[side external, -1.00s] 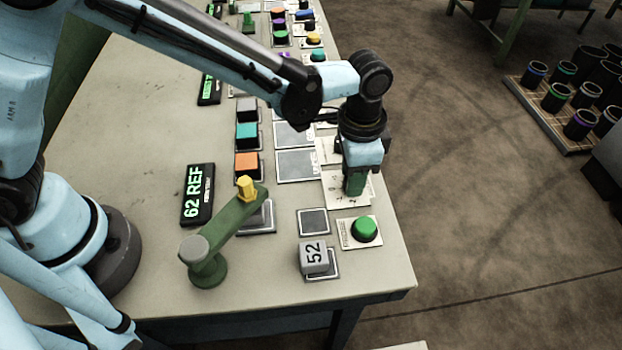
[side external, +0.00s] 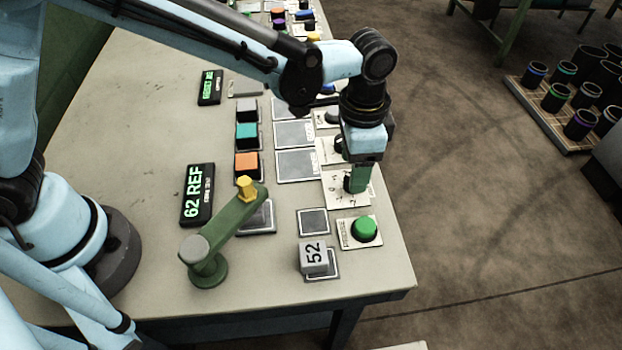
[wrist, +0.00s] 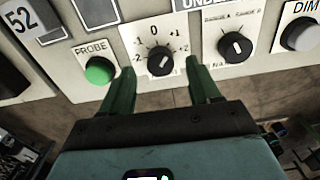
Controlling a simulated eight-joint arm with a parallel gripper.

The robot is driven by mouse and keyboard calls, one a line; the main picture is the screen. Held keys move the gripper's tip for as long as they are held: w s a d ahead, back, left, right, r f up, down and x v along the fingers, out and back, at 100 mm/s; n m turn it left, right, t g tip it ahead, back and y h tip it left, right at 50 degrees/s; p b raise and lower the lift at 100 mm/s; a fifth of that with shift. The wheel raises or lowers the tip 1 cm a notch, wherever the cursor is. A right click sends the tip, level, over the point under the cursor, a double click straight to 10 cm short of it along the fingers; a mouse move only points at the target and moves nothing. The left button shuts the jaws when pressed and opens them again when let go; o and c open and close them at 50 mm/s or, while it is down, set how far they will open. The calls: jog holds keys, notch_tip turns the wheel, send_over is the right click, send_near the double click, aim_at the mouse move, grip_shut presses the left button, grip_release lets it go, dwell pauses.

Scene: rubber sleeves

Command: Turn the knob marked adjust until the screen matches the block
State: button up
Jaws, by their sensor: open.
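The screen (side external: 197,195) reads "62 REF" with a smaller line I cannot read. A grey block (side external: 314,257) marked "52" sits on a small framed pad at the front; it also shows at the left edge of the wrist view (wrist: 20,20). A black knob (wrist: 160,61) has a white pointer and a scale from -2 to +2 on its plate. Its "adjust" marking is not readable. My gripper (wrist: 160,66) is open, with one green finger on each side of this knob. In the side view my gripper (side external: 358,183) is low over the knob's plate; contact cannot be told.
A green button (side external: 365,229) marked "PROBE" is beside the knob. Another knob (wrist: 235,46) is on its other side. A green post with an arm and yellow tip (side external: 210,248) stands near the screen.

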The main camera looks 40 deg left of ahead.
notch_tip(320, 180, up, 9)
jog(key=shift+r, duration=0.2)
dwell(0.4)
jog(key=s+a+n+t, duration=0.3)
jog(key=s+a+n, duration=0.1)
jog(key=a, duration=0.8)
jog(key=s+a+n+t, duration=0.4)
jog(key=a+n, duration=0.1)
jog(key=a, duration=0.7)
jog(key=shift+s+a+r, duration=0.15)
jog(key=shift+a+r, duration=0.05)
jog(key=shift+r, duration=0.2)
